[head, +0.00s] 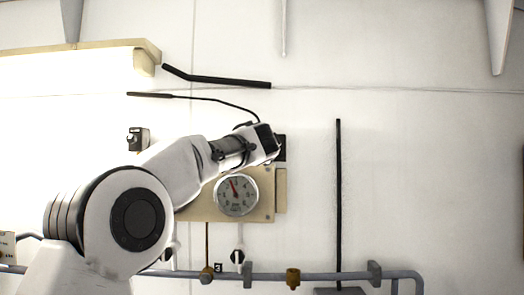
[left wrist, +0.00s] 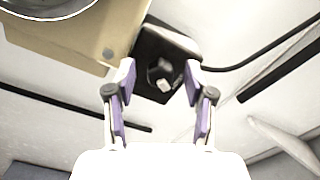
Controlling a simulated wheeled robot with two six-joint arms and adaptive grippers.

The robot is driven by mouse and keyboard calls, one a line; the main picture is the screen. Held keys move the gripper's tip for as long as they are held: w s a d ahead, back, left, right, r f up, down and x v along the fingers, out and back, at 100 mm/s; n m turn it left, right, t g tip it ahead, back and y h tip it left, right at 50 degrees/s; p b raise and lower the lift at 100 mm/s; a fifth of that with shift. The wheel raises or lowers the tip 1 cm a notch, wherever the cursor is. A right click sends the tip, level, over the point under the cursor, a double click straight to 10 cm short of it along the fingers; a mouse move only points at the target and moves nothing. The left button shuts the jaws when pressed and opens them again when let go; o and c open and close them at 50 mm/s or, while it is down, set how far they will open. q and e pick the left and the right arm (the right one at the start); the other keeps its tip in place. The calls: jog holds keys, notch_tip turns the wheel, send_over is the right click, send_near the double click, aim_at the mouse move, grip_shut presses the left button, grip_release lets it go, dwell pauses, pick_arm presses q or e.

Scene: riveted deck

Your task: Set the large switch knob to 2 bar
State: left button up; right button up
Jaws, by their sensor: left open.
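A black switch plate (left wrist: 147,48) with a dark knob (left wrist: 162,72) bearing a pale mark shows between and beyond my fingers in the left wrist view. In the head view only an edge of this plate (head: 282,148) shows behind my gripper. My left gripper (left wrist: 160,92) is open, its two purple-padded fingers on either side of the knob and apparently short of it. In the head view my left gripper (head: 268,140) hides the knob. A round gauge (head: 237,195) with a red needle pointing up and slightly left sits on a beige panel (head: 198,211). Its numbers are hard to read.
A small black switch (head: 138,139) is on the wall at left. A grey pipe (head: 330,276) with brass fittings (head: 293,278) runs below the panel. The wall at right is mostly clear.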

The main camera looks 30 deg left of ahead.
pick_arm(q)
jog(key=v, duration=0.7)
jog(key=shift+d, duration=0.15)
jog(key=shift+s, duration=0.2)
